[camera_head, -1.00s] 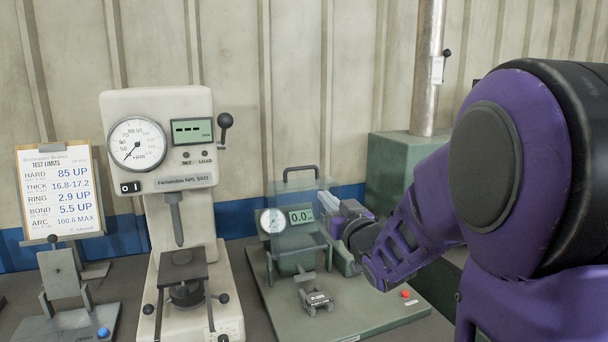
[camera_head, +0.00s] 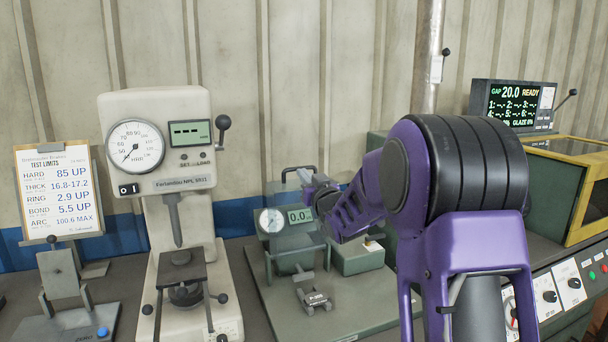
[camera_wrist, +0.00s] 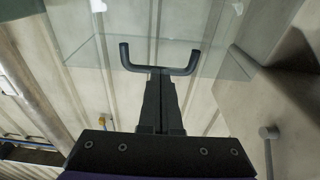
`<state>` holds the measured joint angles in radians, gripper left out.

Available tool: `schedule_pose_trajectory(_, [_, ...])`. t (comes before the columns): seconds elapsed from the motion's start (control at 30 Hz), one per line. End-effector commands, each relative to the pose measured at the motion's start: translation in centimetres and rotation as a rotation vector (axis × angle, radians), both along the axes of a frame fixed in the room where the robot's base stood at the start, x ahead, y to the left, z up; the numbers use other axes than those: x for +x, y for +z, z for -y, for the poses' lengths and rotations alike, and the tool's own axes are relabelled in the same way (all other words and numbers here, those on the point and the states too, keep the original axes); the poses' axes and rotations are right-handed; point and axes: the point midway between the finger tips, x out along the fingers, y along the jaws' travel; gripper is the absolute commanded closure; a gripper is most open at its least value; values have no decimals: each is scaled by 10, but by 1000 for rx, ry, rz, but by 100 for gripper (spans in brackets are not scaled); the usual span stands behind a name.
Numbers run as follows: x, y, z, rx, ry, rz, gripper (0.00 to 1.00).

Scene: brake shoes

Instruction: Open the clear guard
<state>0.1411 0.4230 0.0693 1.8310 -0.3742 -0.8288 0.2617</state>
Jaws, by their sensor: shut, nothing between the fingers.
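The clear guard (camera_wrist: 215,62) shows in the wrist view as a see-through sheet with pale edges. Its dark U-shaped handle (camera_wrist: 160,68) crosses the middle of that view, and it also shows in the head view (camera_head: 291,170) above the green gauge fixture (camera_head: 278,238). My gripper (camera_wrist: 160,76) is shut and empty, with its fingertips at the handle's crossbar. I cannot tell whether they touch it. In the head view my gripper (camera_head: 306,177) is beside the handle at its right. The guard's panels are faint there, so its exact tilt is unclear.
A small brake-shoe part (camera_head: 315,300) sits low on the fixture base. The white hardness tester (camera_head: 160,140) stands close at left. A green block (camera_head: 357,257) lies under my forearm. A yellow-framed machine (camera_head: 590,205) and a display (camera_head: 515,104) stand at right.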

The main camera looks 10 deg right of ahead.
Motion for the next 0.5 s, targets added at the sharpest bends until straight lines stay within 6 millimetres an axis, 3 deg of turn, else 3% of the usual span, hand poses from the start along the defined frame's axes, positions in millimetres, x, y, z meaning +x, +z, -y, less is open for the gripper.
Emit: schedule_pose_trajectory(0.5, [9,4,-2,-3,0,-18,100])
